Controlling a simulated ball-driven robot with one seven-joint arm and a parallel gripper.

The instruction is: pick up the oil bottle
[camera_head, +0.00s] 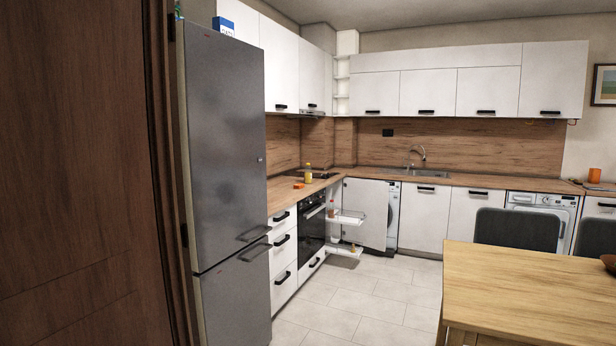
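A small yellow bottle with a darker cap, which looks like the oil bottle (308,173), stands upright on the left wooden counter (283,194), in front of the dark hob. It is far off across the room and small in the view, so its label cannot be read. My gripper and arm are not in view.
A brown door (85,180) and a grey fridge (228,150) fill the left side. A wooden table (530,290) with dark chairs (516,230) stands at the right. A cabinet door (364,213) and pull-out rack (347,217) stick out near the corner. Tiled floor (350,290) is clear between.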

